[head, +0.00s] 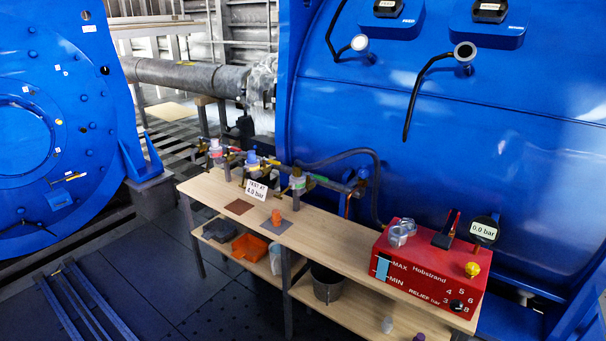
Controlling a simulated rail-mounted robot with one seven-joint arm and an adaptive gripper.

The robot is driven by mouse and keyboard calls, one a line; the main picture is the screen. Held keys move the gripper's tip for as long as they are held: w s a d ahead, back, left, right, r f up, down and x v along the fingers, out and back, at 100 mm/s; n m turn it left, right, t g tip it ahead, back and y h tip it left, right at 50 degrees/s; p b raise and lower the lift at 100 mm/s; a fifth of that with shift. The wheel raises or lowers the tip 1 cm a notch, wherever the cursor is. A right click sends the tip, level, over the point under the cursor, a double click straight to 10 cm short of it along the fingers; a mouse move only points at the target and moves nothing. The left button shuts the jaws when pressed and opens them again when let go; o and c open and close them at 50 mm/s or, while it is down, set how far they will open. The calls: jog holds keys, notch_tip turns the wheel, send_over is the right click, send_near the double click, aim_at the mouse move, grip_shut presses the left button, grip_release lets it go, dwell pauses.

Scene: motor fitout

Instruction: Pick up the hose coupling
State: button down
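My gripper is not in view. I cannot tell for sure which item is the hose coupling. A dark hose (345,155) arches along the back of the wooden bench (330,240) from the fittings toward the red pump unit (425,275). Its ends are partly hidden. A row of valve fittings with pink, blue and green parts stands at the back edge, including a blue-topped one (252,158). A small orange piece (277,217) sits on a grey mat (277,227). Pale, shiny round items (402,232) rest on top of the red unit.
The lower shelf holds an orange bin (249,247) and a dark bucket (326,284). A big blue motor housing (440,130) stands close behind. The bench's middle is clear.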

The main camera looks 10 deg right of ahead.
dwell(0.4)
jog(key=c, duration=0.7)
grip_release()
